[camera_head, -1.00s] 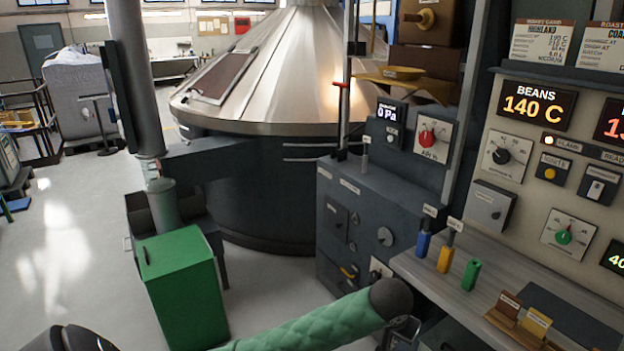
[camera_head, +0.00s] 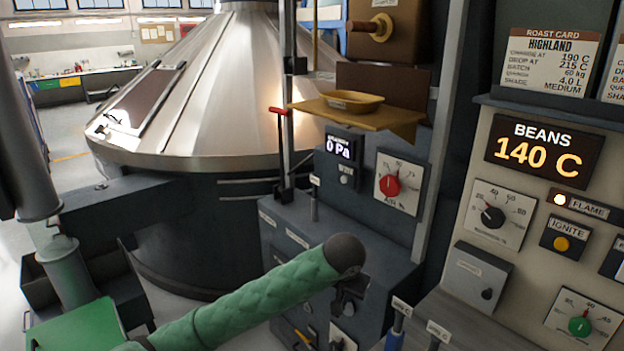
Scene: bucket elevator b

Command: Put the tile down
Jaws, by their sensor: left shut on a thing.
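My left arm comes in from the bottom left in a green padded sleeve with a dark rounded end. My left gripper (camera_head: 349,300) hangs below that end, small and dark in front of the dark cabinet. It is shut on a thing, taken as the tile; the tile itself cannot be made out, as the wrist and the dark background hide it. My right gripper is not in view.
A dark cabinet (camera_head: 285,225) with a red dial (camera_head: 391,184) and a 0 Pa display (camera_head: 340,149) stands behind the gripper. A tan shelf (camera_head: 375,117) holds a yellow tray (camera_head: 353,100). The BEANS panel (camera_head: 460,180) stands right. A green box (camera_head: 75,330) is lower left.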

